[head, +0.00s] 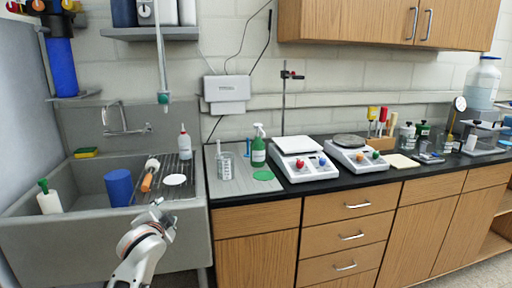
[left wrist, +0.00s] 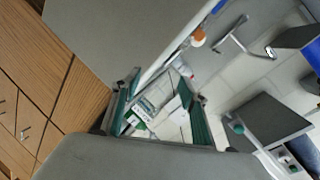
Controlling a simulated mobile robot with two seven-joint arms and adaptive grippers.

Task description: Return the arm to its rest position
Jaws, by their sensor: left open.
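My left gripper (head: 156,212) is low in the head view, in front of the grey sink's front wall (head: 75,245). My arm (head: 140,252) rises to it from the bottom edge. In the left wrist view the two green-padded fingers of the gripper (left wrist: 160,105) stand wide apart. Nothing is held between them; only distant things on the counter and wall show through the gap. My right gripper is in neither view.
The sink holds a blue cup (head: 119,187) and a white bottle with a green top (head: 48,200). Right of it, the black counter (head: 300,186) carries a green spray bottle (head: 259,150) and two balances (head: 303,160). Wooden drawers (head: 345,235) stand below.

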